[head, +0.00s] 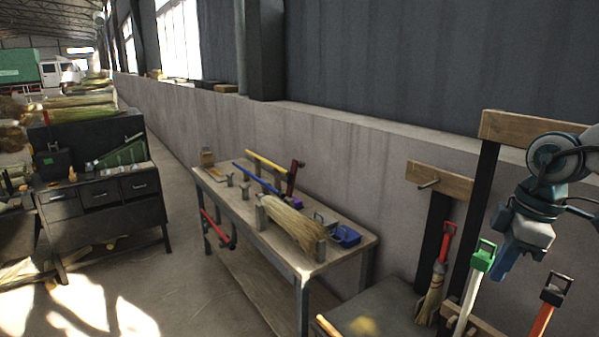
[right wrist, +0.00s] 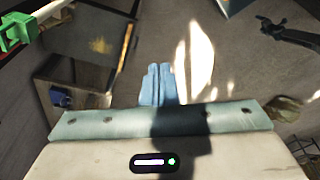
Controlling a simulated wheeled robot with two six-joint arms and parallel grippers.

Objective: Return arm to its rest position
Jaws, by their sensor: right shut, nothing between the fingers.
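My right arm comes in at the right edge of the head view. My left gripper does not show in the head view.
A dark desk (head: 105,196) stands left. Floor between is clear.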

